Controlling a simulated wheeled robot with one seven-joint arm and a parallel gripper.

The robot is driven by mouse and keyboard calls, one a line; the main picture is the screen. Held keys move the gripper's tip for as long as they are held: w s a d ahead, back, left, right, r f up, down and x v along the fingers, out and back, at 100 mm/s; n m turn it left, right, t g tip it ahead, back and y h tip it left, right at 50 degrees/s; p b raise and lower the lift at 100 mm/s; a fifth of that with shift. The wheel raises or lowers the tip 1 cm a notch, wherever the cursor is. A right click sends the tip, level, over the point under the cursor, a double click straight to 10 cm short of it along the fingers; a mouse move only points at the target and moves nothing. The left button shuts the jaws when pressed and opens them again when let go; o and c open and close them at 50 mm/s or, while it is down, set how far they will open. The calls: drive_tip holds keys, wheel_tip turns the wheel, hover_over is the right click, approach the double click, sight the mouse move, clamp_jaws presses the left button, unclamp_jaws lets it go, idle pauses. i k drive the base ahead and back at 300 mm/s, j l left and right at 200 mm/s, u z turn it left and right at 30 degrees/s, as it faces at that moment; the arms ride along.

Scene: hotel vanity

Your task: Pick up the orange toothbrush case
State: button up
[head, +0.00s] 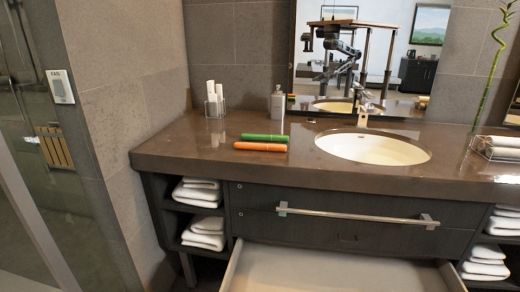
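The orange toothbrush case (259,147) lies flat on the brown vanity counter (190,147), left of the sink and close to the counter's front edge. It is a long thin cylinder lying left to right. A green case (264,137) of similar shape lies just behind it, nearly parallel; I cannot tell whether they touch. My gripper is not directly in view; only a small reflection of an arm shows in the mirror.
A white oval sink (373,148) with a faucet (363,112) is to the right. A bottle (277,101) and a holder with white items (214,106) stand behind. An open drawer (335,270) juts out below the counter. Folded towels (199,192) fill side shelves.

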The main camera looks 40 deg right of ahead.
sight(275, 148)
drive_tip(key=z, duration=0.4)
drive_tip(key=i+j+z, duration=0.15)
drive_tip(key=j+z, duration=0.15)
drive_tip(key=i+j+z, duration=0.1)
drive_tip(key=j+z, duration=0.2)
drive_tip(key=i+j+z, duration=0.1)
drive_tip(key=j+z, duration=0.2)
drive_tip(key=i+j+z, duration=0.1)
drive_tip(key=j+z, duration=0.3)
drive_tip(key=j, duration=3.3)
